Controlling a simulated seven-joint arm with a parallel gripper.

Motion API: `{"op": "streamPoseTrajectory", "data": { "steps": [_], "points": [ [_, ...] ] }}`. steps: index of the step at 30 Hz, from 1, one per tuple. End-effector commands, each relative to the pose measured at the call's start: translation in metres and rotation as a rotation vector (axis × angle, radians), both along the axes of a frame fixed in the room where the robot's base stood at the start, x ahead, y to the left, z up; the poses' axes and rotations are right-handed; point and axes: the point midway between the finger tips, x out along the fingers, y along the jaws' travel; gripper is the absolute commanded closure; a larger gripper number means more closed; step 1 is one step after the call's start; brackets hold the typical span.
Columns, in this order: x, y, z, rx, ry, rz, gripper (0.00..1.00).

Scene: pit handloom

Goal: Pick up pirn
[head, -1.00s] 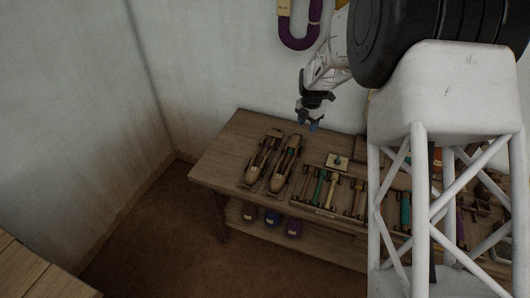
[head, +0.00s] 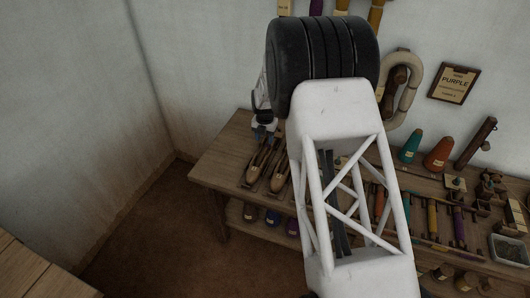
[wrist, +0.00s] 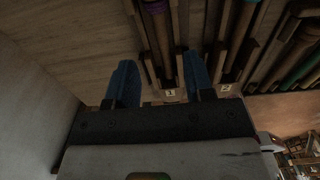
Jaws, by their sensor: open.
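My gripper (head: 264,130) is over the left end of the wooden bench, above the back ends of two boat-shaped wooden shuttles. The left shuttle (head: 257,167) and right shuttle (head: 279,172) lie side by side. My arm hides the middle of the pirn rack.
The bench (head: 222,157) has bare wood at its left end. Several yarn balls (head: 272,217) sit on the lower shelf.

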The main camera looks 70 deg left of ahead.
Motion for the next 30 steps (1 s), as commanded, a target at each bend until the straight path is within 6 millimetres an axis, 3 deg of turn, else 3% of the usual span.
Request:
{"op": "streamPoseTrajectory", "data": {
  "steps": [10,23,30],
  "points": [
    [0.0,0.0,-0.023,-0.001,0.001,-0.001,0.52],
    [0.001,0.0,-0.027,-0.001,0.001,-0.001,0.52],
    [0.001,0.001,-0.04,0.0,0.0,-0.001,0.52]
  ]
}}
